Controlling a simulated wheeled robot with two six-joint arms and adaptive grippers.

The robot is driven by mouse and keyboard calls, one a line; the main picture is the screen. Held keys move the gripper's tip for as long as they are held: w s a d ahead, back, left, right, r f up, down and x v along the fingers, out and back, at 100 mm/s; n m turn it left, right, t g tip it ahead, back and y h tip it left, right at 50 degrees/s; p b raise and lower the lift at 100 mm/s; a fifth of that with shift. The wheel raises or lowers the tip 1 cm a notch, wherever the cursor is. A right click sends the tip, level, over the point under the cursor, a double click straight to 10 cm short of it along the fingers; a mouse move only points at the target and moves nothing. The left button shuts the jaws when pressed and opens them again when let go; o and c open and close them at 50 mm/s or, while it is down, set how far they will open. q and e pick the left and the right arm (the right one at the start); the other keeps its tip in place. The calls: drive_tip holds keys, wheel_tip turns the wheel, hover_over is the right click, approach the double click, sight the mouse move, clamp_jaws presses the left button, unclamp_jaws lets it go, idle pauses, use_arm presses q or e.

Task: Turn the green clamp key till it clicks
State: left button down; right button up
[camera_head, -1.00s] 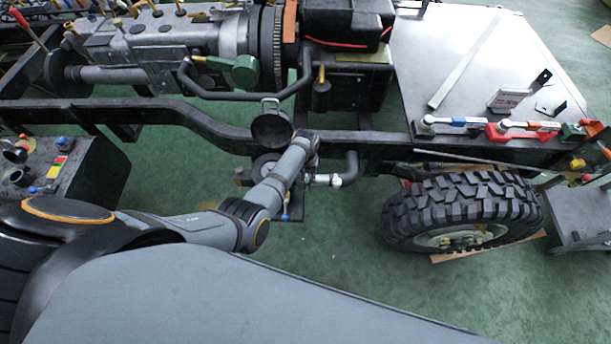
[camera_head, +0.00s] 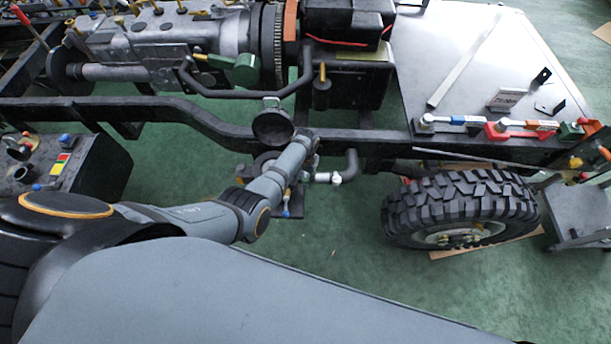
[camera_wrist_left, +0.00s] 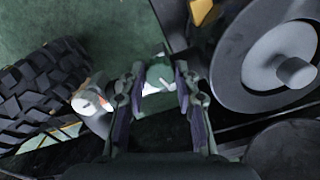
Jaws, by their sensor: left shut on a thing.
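The green clamp key (camera_wrist_left: 158,74) shows in the left wrist view as a small green part with a pale area beside it. It sits between the fingertips of my left gripper (camera_wrist_left: 157,88), which is shut on it. In the head view my left arm reaches in from the left to the black chassis rail (camera_head: 200,119). Its wrist (camera_head: 304,140) is beside a round black cup and a bent pipe. The fingertips and the key are hidden there behind the arm. My right gripper is not in view.
A big tyre (camera_head: 462,205) stands right of the arm and also shows in the left wrist view (camera_wrist_left: 40,90). A round dark disc (camera_wrist_left: 268,62) is close right of the fingers. Blue, red and green handled clamps (camera_head: 520,128) line the plate edge. Green floor below is open.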

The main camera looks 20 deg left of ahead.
sight(305, 178)
use_arm(q)
drive_tip(key=c, duration=1)
unclamp_jaws()
drive_tip(key=shift+r, duration=0.1)
wheel_tip(305, 178, up, 12)
drive_tip(key=shift+f, duration=0.1)
